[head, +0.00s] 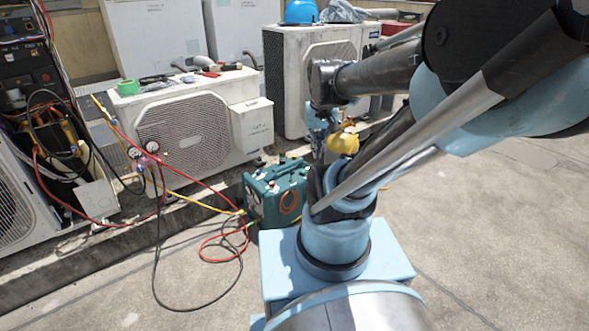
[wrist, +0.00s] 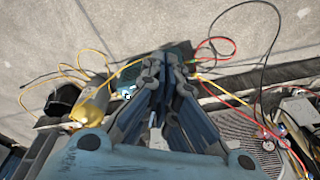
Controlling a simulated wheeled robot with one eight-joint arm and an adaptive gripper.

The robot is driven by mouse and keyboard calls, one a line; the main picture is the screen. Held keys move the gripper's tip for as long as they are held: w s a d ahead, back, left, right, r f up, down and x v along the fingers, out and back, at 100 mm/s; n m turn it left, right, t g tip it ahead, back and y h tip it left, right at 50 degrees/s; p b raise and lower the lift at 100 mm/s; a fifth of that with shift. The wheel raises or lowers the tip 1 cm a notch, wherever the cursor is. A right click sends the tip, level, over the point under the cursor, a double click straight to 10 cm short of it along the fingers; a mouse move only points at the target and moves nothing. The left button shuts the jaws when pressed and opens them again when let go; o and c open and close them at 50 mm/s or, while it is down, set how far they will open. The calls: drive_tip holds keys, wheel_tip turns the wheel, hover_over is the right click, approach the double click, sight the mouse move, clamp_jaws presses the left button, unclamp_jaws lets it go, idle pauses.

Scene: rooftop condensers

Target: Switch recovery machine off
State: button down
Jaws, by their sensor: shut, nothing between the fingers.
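The recovery machine (head: 262,207) is a teal box on the ground in front of the condensers, with hoses attached and small coloured knobs on top. In the wrist view its teal body (wrist: 127,77) shows only in part, behind my fingers. My gripper (head: 318,150) points down, above and slightly right of the machine in the head view. In the wrist view my gripper's fingers (wrist: 164,62) are together and empty. I cannot make out the power switch or its position. I cannot tell whether the fingertips touch anything.
A manifold gauge set (head: 143,150) hangs at the left, its red, yellow and black hoses looping over the floor. A yellow cylinder (wrist: 93,104) stands near the machine. Condenser units (head: 188,137) line the back. The floor (head: 500,230) at right is open.

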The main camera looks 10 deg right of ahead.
drive_tip(key=w+f+m, duration=0.3)
drive_tip(key=w, duration=2.7)
drive_tip(key=w+f+m, duration=0.1)
drive_tip(key=w+f, duration=0.9)
drive_tip(key=f, duration=0.5)
drive_tip(key=w+d+f+m, duration=0.1)
drive_tip(key=w+f, duration=1)
drive_tip(key=f, duration=0.4)
drive_tip(key=shift+w, duration=0.25)
drive_tip(key=shift+w+d+f, duration=0.1)
drive_tip(key=shift+w+f, duration=0.25)
drive_tip(key=shift+f, duration=1.25)
drive_tip(key=shift+w+f, duration=0.4)
drive_tip(key=shift+f, duration=1.25)
drive_tip(key=shift+w+d+f, duration=0.1)
drive_tip(key=shift+w+f, duration=0.25)
drive_tip(key=shift+f, duration=1.25)
